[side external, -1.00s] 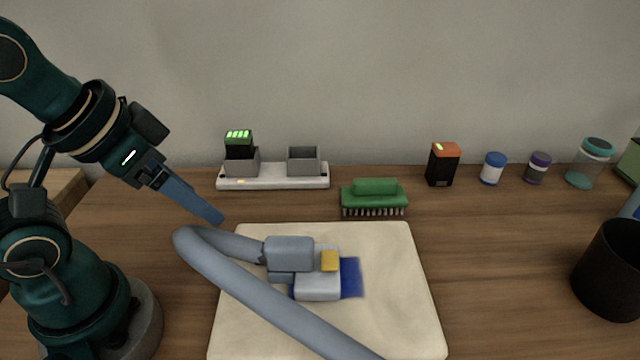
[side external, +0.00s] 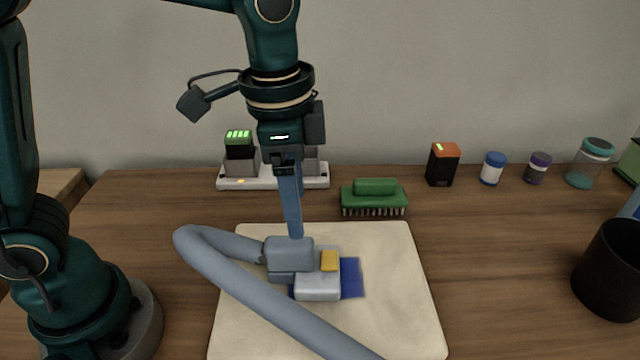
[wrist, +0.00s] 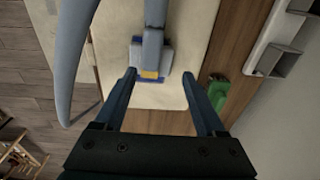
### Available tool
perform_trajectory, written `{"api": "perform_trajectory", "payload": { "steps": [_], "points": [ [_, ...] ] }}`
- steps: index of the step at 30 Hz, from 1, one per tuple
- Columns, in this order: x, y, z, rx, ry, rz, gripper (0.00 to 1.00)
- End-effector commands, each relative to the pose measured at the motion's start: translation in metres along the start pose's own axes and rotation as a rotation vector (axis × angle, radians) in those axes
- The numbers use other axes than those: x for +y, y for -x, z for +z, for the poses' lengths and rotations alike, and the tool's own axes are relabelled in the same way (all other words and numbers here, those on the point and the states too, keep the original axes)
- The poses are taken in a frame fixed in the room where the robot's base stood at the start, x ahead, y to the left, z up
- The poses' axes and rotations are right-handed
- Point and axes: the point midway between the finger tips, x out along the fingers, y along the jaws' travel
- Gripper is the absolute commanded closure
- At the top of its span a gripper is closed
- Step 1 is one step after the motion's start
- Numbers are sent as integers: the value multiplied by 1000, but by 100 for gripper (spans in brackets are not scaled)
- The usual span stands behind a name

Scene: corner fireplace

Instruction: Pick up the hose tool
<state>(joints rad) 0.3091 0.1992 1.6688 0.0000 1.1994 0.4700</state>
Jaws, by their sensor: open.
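The hose tool (side external: 290,253) is a grey body with a yellow tab and a thick grey hose. It lies on the cream mat (side external: 395,310) with blue material showing at its base. It also shows in the wrist view (wrist: 153,45), top centre. My gripper (side external: 294,236) points down above the tool's grey body. In the wrist view, my gripper's two fingers (wrist: 159,74) are spread apart, with the yellow tab between their tips and nothing held. In the side view, whether the fingertips touch the tool cannot be told.
The hose (side external: 250,290) loops left and runs to the front edge. A green brush (side external: 373,197) and a white charging dock (side external: 272,179) stand behind the mat. A battery (side external: 442,165), small jars (side external: 492,168) and a black cup (side external: 612,270) are at the right.

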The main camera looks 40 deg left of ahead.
Motion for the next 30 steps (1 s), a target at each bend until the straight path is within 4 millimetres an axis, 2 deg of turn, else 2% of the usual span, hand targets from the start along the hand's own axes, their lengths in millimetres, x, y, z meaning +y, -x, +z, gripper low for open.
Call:
{"api": "perform_trajectory", "payload": {
  "steps": [1, 6, 18, 28, 29, 30],
  "points": [
    [4, -9, -4, -23, -18, 13, 28],
    [12, -25, -5, -66, -45, 35, 28],
    [15, -69, -2, -69, -47, 37, 28],
    [15, -74, -2, -65, -46, 35, 28],
    [15, -74, -2, -65, -46, 35, 31],
    [15, -74, -2, -65, -46, 35, 47]
  ]
}}
